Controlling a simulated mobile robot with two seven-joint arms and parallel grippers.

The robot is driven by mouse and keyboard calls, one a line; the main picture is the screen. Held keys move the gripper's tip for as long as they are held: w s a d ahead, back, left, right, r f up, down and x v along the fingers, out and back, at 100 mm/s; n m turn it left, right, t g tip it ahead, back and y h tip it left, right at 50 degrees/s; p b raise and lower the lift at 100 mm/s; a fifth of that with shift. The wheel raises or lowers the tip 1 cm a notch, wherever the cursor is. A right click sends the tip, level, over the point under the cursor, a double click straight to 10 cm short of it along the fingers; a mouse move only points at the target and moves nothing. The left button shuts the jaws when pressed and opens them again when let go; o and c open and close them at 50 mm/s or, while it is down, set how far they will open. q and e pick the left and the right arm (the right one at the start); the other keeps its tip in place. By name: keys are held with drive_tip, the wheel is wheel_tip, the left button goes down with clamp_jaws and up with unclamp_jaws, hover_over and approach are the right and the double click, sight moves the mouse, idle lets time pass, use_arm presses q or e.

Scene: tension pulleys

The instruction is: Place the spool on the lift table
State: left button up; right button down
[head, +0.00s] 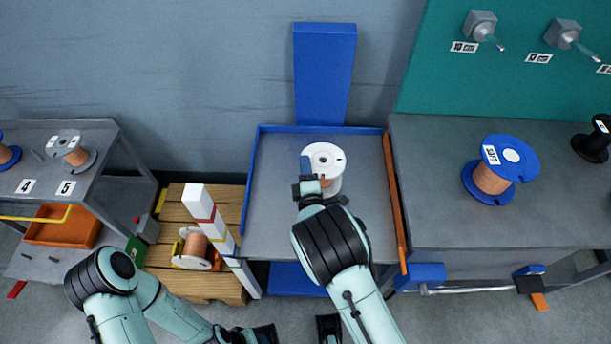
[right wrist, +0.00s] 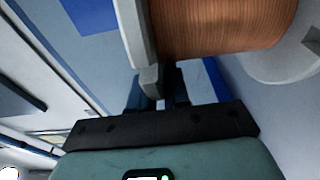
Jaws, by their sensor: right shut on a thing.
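A white spool (head: 325,157) wound with copper wire is upright over the far part of the lift table (head: 275,215), a grey top with a blue rim. My right gripper (head: 307,182) is shut on the spool's near left side. In the right wrist view the fingers (right wrist: 160,92) are at the white flange (right wrist: 138,40), close to the copper winding (right wrist: 215,25). I cannot tell whether the spool touches the tabletop. My left arm is at the bottom left; dark parts at the bottom edge may be its gripper, cut off, with its jaws unclear.
A grey bench (head: 430,190) with a blue spool (head: 492,177) stands right of the lift table. An orange strip (head: 397,205) edges the table. A wooden pallet (head: 175,225) with another spool (head: 197,250) and a striped post (head: 205,208) stand left. A numbered shelf (head: 100,150) is further left.

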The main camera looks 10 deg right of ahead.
wheel_tip(320, 180, down, 4)
drive_tip(key=shift+r+b, duration=0.25)
drive_tip(key=shift+b, duration=0.2)
use_arm(q)
drive_tip(key=shift+w+a+f, duration=0.25)
drive_tip(key=shift+w+f, duration=0.3)
drive_tip(key=shift+w, duration=0.1)
use_arm(e)
drive_tip(key=shift+f, duration=0.2)
use_arm(q)
drive_tip(key=shift+f, duration=0.1)
use_arm(e)
drive_tip(key=shift+f, duration=0.1)
drive_tip(key=c, duration=1.5)
unclamp_jaws()
drive_tip(key=shift+f, duration=0.15)
drive_tip(key=o, duration=0.4)
use_arm(q)
drive_tip(key=shift+w+a, duration=0.1)
